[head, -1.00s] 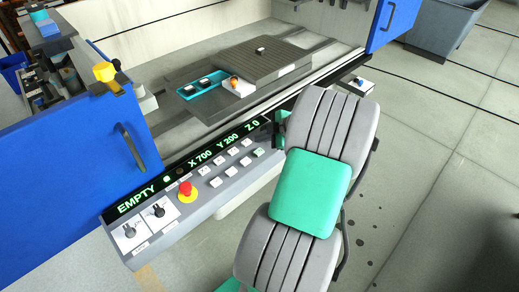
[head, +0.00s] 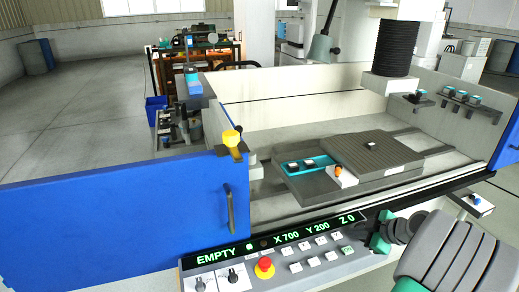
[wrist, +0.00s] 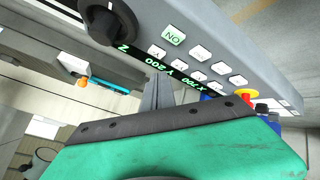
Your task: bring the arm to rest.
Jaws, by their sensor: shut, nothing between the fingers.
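My arm (head: 455,258), in grey and teal, shows at the lower right of the head view, in front of the machine's control panel (head: 280,255). In the wrist view the teal gripper body fills the bottom, and the grey fingers of my gripper (wrist: 157,88) stick up beyond its dark edge. They are shut with nothing between them. The fingers point toward the panel, and I cannot tell the gap to it. The panel also shows in the wrist view (wrist: 215,35), with its green display and white buttons. In the head view the fingertips are not clearly seen.
The machine's blue door (head: 110,225) stands at left. A dark slatted plate (head: 372,152), a teal tray (head: 306,166) and a white block with an orange knob (head: 338,175) are on the machine bed. A red stop button (head: 264,267) rises from the panel. Open floor lies far left.

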